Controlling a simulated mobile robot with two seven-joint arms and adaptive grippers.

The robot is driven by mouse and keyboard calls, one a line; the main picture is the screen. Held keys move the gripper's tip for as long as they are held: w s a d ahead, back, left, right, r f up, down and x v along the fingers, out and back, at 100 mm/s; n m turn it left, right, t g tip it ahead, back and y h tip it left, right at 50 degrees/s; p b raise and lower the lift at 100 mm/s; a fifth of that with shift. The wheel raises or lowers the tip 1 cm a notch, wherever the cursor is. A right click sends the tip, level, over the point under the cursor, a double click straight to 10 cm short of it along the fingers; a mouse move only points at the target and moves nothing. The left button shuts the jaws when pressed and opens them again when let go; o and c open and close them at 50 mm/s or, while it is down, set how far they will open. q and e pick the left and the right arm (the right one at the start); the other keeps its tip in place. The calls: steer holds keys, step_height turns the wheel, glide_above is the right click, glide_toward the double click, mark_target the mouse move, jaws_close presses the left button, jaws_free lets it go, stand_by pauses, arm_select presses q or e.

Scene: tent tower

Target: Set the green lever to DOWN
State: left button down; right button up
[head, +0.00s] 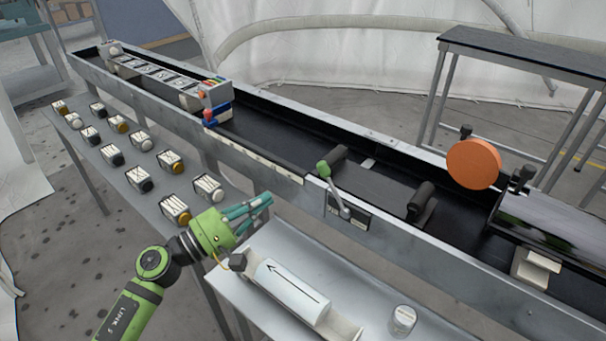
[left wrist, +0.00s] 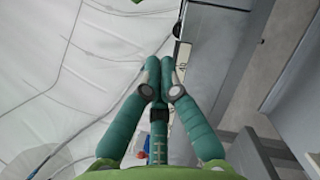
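The green lever (head: 335,191) is on the near side wall of the long conveyor trough. Its green knob (head: 323,169) is at the upper left end, and its grey rod slants down right to a pivot by a dark label plate (head: 347,212). The label text is too small to read. My left gripper (head: 268,201) is left of the lever and apart from it, over the near edge of the trough. Its teal fingers meet at the tips in the left wrist view (left wrist: 160,62), with nothing seen between them. My right gripper is not in view.
A shelf with several labelled blocks (head: 140,179) lies left. A white tray (head: 240,290) holds a white cylinder with an arrow (head: 292,289), below my gripper. A jar (head: 403,320) stands right of it. An orange disc (head: 473,164) stands over the trough (head: 270,150).

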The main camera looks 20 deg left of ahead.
mark_target(334, 189)
arm_select(q)
steer(key=w+d+r+p, duration=0.3)
steer(key=w+d+p, duration=0.1)
steer(key=d, duration=0.3)
steer(key=shift+w+p, duration=0.35)
steer(key=shift+w, duration=0.55)
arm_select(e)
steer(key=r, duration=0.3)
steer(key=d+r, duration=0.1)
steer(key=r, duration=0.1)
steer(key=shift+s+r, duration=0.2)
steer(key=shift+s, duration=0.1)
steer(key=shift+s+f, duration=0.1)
